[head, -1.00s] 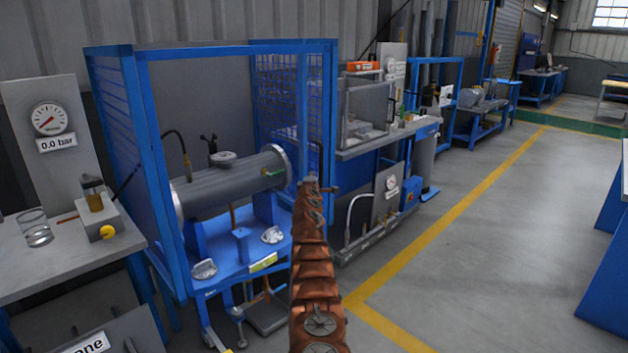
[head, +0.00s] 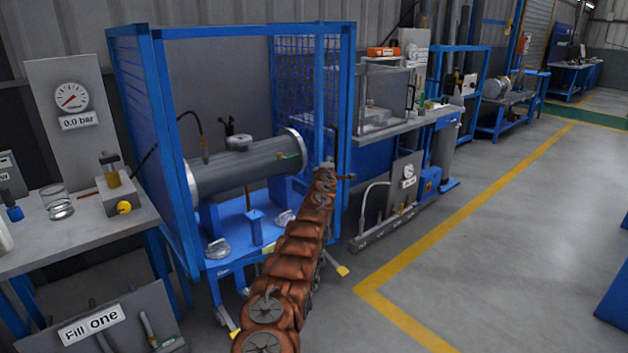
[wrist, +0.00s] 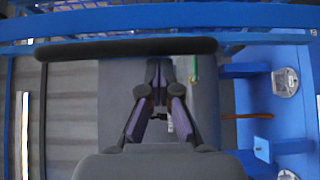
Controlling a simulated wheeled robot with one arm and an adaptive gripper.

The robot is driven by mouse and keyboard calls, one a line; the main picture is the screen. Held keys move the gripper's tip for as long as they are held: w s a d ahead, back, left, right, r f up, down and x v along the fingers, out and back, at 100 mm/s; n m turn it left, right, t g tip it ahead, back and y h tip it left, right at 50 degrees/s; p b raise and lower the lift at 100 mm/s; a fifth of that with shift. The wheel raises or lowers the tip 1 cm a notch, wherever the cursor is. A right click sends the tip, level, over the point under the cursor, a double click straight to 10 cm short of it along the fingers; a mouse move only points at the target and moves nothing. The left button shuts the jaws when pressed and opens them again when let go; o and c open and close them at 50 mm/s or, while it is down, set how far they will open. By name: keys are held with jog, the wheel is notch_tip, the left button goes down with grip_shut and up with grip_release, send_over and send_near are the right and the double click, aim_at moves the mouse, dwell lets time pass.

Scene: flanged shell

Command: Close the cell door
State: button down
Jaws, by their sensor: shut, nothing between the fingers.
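The cell is a blue frame (head: 180,165) with mesh panels around a grey flanged shell (head: 240,168). Its front, towards me, looks open. A blue-framed mesh panel that looks like the door (head: 346,95) stands at the cell's right side, with a dark upright handle bar (head: 334,143) near its edge. My gripper (head: 325,170) is at the foot of that bar in the head view. In the wrist view, my gripper (wrist: 159,68) is shut and empty, its tips close to the black handle bar (wrist: 80,49), which crosses the picture. Whether they touch I cannot tell.
A bench (head: 95,228) with a pressure gauge (head: 72,97) and a glass stands left of the cell. Another bench (head: 400,128) with a clear box stands to the right. Open grey floor (head: 490,230) with a yellow line lies to the right.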

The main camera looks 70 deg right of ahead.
jog(key=w+b+v, duration=0.1)
jog(key=b+v, duration=0.6)
jog(key=v, duration=0.2)
jog(key=shift+a+f, duration=0.25)
jog(key=shift+f, duration=0.05)
dwell(0.6)
jog(key=b, duration=0.4)
jog(key=shift+a, duration=0.4)
jog(key=b, duration=0.3)
jog(key=shift+s+a, duration=0.15)
jog(key=shift+a, duration=0.2)
jog(key=shift+s+a+r+b, duration=0.15)
jog(key=shift+a+b, duration=0.05)
jog(key=shift+b, duration=0.55)
jog(key=shift+a, duration=0.1)
